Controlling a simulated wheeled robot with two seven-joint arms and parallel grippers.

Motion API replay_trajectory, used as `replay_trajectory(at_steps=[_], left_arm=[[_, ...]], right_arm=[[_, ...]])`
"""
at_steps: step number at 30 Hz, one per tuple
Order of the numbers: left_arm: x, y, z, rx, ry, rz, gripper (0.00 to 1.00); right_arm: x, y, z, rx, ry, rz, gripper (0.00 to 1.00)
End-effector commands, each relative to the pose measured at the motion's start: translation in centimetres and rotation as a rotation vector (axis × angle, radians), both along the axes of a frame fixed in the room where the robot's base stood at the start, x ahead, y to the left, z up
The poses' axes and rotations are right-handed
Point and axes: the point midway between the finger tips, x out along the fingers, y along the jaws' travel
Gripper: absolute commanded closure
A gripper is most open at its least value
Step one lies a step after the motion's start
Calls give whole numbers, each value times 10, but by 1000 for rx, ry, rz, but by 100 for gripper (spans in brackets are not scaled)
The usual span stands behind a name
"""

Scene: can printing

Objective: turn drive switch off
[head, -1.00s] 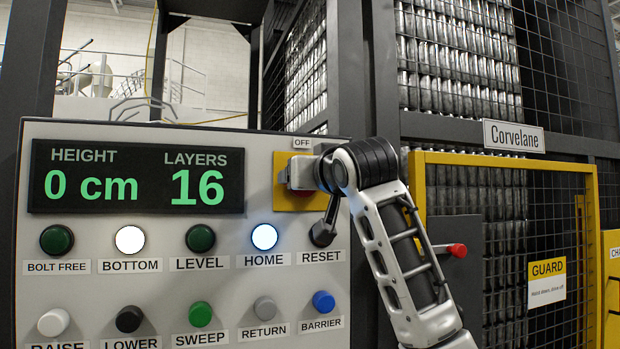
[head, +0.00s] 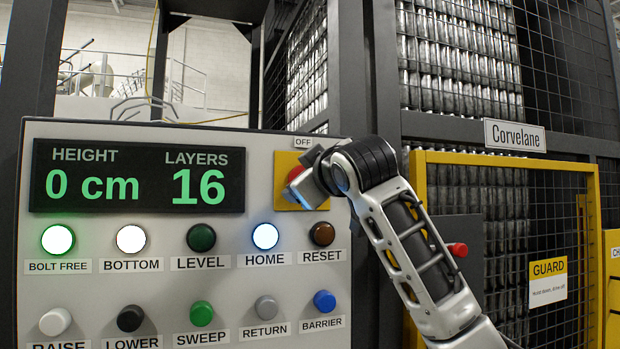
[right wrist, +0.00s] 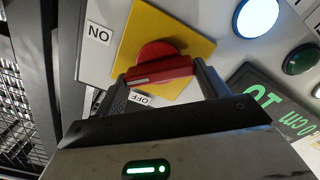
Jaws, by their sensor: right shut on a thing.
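The drive switch is a red rotary handle (right wrist: 160,68) on a yellow plate (right wrist: 148,28), with an ON label (right wrist: 98,34) and an OFF label (right wrist: 139,98) beside the plate in the right wrist view. In the head view the yellow plate (head: 285,163) is at the panel's upper right, under the OFF label (head: 303,143). My right gripper (right wrist: 162,80) is shut on the red handle, one finger at each end. In the head view the gripper (head: 308,180) is tilted and covers much of the switch. My left gripper is out of view.
The grey panel (head: 180,335) carries a display (head: 137,176) reading 0 cm and 16 layers. The bolt free (head: 58,240), bottom (head: 130,239) and home (head: 265,237) lamps are lit. The reset button (head: 322,234) is just below the switch. A yellow-framed guard door (head: 510,160) stands right.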

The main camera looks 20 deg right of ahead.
Motion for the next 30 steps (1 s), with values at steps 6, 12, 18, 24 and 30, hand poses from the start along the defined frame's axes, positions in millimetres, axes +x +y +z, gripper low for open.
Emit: replay_trajectory(at_steps=[6, 12, 18, 24, 30], left_arm=[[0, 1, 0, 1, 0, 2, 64], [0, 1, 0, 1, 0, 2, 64], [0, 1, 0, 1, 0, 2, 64], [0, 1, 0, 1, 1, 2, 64], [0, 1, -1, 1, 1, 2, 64]], right_arm=[[-1, 1, 0, -209, -8, 0, 50], [-1, 1, 0, -398, -15, 0, 50], [-1, 2, -1, -577, -22, 1, 50], [-1, 2, -2, -721, -26, 1, 50], [0, 2, -3, -819, -29, 2, 50]])
